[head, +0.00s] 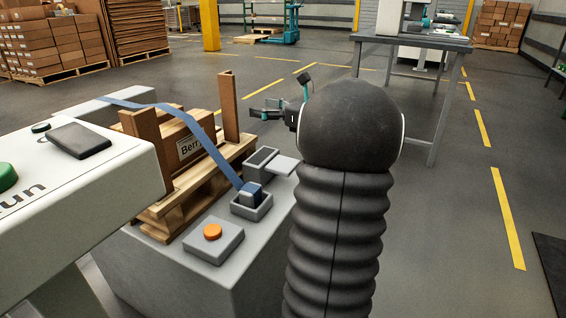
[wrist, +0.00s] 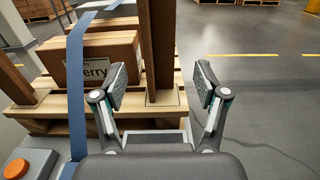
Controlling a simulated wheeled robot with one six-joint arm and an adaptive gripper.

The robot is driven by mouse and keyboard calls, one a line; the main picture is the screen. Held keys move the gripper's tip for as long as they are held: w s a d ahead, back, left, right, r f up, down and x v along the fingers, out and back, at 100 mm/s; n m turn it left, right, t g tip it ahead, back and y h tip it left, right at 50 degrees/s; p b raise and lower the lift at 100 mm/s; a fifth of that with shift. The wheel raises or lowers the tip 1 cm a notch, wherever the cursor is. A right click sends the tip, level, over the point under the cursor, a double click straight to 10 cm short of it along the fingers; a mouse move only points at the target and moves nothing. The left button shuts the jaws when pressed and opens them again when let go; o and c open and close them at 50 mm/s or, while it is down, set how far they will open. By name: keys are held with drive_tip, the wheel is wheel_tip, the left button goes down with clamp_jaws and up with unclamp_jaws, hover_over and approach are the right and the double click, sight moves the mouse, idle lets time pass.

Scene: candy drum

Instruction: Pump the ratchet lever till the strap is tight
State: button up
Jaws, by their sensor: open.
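The strap also shows at the left of the wrist view (wrist: 76,90). I cannot clearly pick out a ratchet lever. My gripper (head: 262,109) is beyond the holder in the head view, right of the posts. In the wrist view my gripper (wrist: 162,88) is open, with nothing between its fingers; a post stands ahead, left of centre.
The carton sits on a wooden pallet (head: 165,216). An orange button (head: 212,231) is in front. A white machine (head: 80,180) fills the left.

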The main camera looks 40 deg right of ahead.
drive_tip(key=shift+a, duration=0.35)
drive_tip(key=c, duration=0.4)
drive_tip(key=a, duration=0.1)
drive_tip(key=a+n+g, duration=0.1)
drive_tip(key=a, duration=0.1)
drive_tip(key=a+n+y, duration=0.1)
drive_tip(key=a, duration=0.1)
drive_tip(key=shift+w+a+f+g, duration=0.15)
drive_tip(key=shift+w+f+g, duration=0.1)
drive_tip(key=shift+g, duration=0.15)
clamp_jaws()
drive_tip(key=s+a+f+n+g, duration=0.2)
drive_tip(key=s+a+n+g, duration=0.3)
drive_tip(key=a, duration=0.6)
drive_tip(key=s+a+f+n+g, duration=0.1)
drive_tip(key=a+f+n+g, duration=0.15)
drive_tip(key=a+n, duration=0.55)
drive_tip(key=s+a+f+n+g+h, duration=0.1)
drive_tip(key=s+a+f+n+h, duration=0.2)
drive_tip(key=s+n, duration=0.5)
drive_tip(key=s+a+f+n+g+h, duration=0.1)
drive_tip(key=s+a+f+n+h, duration=0.2)
drive_tip(key=s+a+f+n, duration=0.3)
drive_tip(key=s+a+n, duration=0.1)
drive_tip(key=s+n, duration=0.2)
drive_tip(key=s, duration=0.3)
drive_tip(key=shift+a+h, duration=0.25)
drive_tip(key=shift+h, duration=0.15)
